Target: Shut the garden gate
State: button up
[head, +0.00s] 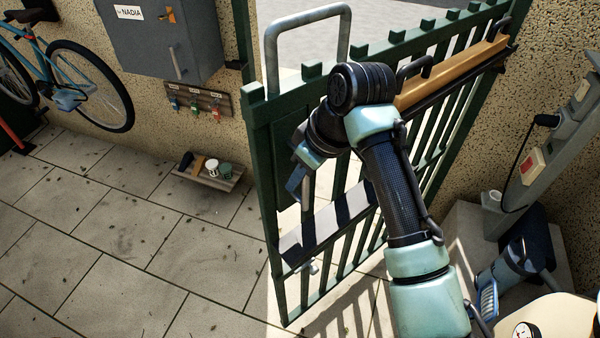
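The garden gate (281,225) is dark green metal with upright bars and square-topped posts. It stands at a slant across the middle of the head view, its near left end apart from the wall at left. My gripper (299,184) is at the gate's left end, just right of the end upright. My arm hides part of the bars. Finger opening and any contact are unclear.
A grey box (165,40), a key rack (198,100) and a blue bicycle (75,85) are along the left wall. A small tray with cups (209,177) sits low beside it. A grey post (555,145) with a red switch stands at right. Paving at lower left is clear.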

grip_shut()
dwell(1.1)
